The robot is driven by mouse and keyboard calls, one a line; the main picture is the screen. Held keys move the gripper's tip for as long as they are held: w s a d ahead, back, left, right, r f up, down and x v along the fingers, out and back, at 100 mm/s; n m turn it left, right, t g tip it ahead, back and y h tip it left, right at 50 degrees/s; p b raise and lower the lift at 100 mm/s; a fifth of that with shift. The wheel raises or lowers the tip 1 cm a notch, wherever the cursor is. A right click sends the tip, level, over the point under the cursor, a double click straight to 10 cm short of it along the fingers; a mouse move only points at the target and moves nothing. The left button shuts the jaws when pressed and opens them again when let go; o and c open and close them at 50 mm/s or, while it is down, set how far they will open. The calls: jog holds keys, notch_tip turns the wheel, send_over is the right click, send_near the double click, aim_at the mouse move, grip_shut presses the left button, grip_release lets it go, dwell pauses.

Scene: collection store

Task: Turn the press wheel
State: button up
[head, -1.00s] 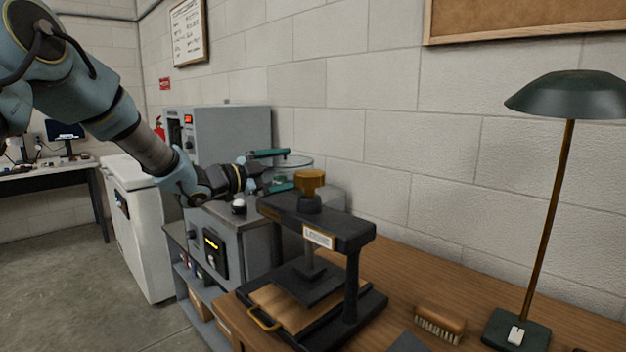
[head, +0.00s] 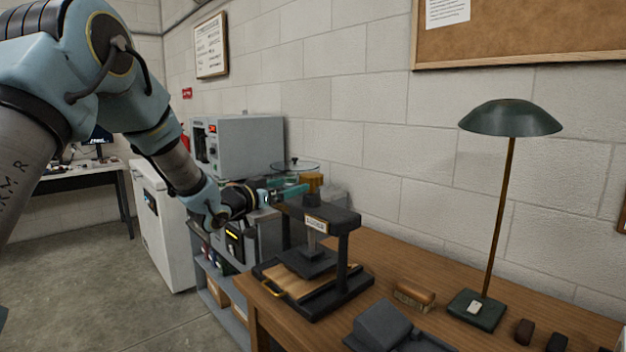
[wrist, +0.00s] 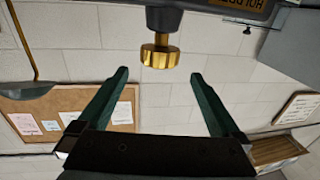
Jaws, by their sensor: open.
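The black press (head: 345,222) stands on the wooden bench with its brass-coloured wheel (head: 313,183) on top of the crossbar. In the wrist view the wheel (wrist: 160,57) shows upside down, centred between the fingers' lines and just past their tips. My gripper (head: 300,188) is open, its green fingers pointing at the wheel from the left at about its height. The wrist view shows the gripper (wrist: 160,73) with nothing between its fingers. A board with a brass handle (head: 273,289) lies on the press base.
A brush (head: 415,295), a dark grey block-like object (head: 383,325) and a green lamp (head: 510,120) are on the bench to the right. A grey oven-like cabinet (head: 250,145) and a glass-topped device (head: 295,166) stand behind my gripper. The wall is close behind the press.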

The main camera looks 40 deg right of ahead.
aim_at(311, 178)
jog(key=d+p, duration=0.1)
jog(key=d, duration=0.2)
jog(key=d+p, duration=0.1)
jog(key=d, duration=0.2)
jog(key=w+d+p, duration=0.1)
jog(key=d, duration=0.3)
jog(key=shift+c, duration=0.2)
jog(key=c, duration=1.2)
jog(key=shift+o, duration=0.2)
jog(key=shift+w+m+g, duration=0.15)
jog(key=shift+m+g, duration=0.65)
jog(key=shift+g, duration=0.5)
jog(key=shift+m+g+p, duration=0.6)
jog(key=shift+m+g, duration=0.3)
jog(key=shift+g, duration=0.5)
